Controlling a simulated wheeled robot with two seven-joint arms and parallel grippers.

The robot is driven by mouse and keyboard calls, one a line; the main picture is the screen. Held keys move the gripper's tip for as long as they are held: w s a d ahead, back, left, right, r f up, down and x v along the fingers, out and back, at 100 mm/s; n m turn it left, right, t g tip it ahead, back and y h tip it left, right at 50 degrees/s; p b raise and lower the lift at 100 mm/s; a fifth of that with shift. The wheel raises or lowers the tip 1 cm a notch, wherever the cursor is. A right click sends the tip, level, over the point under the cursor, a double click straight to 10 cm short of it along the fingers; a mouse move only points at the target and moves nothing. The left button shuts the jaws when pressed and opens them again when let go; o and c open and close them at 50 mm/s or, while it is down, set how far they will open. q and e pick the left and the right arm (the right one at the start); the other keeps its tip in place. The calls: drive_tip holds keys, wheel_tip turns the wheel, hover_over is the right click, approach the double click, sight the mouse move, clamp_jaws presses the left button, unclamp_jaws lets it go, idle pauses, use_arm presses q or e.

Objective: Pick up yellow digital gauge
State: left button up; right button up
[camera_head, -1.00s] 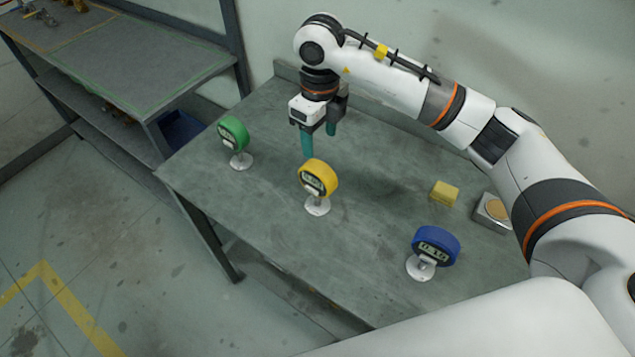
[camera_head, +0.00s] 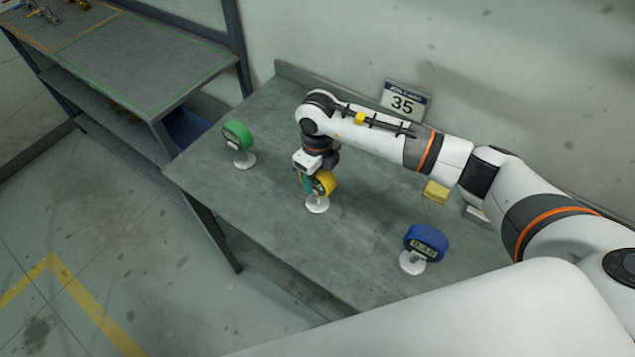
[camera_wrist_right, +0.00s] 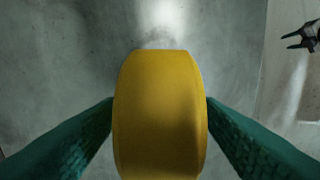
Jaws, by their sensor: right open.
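The yellow digital gauge (camera_head: 326,183) stands upright on its round white base (camera_head: 317,205) on the grey table (camera_head: 290,235). My right gripper (camera_head: 315,186) points down over it, with its fingers open on either side. In the right wrist view the gauge's yellow rim (camera_wrist_right: 160,110) fills the space between the two green fingers. Its display is mostly hidden behind the gripper in the head view. What looks like my left gripper (camera_wrist_right: 304,38) shows at the right wrist view's upper right edge, its two fingers apart.
A green gauge (camera_head: 238,135) stands to the left and a blue gauge (camera_head: 426,241) to the right. A yellow block (camera_head: 435,192) lies near my right forearm. A shelf unit (camera_head: 150,65) is at the upper left.

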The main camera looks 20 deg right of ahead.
drive_tip(key=shift+w+r, duration=0.1)
clamp_jaws()
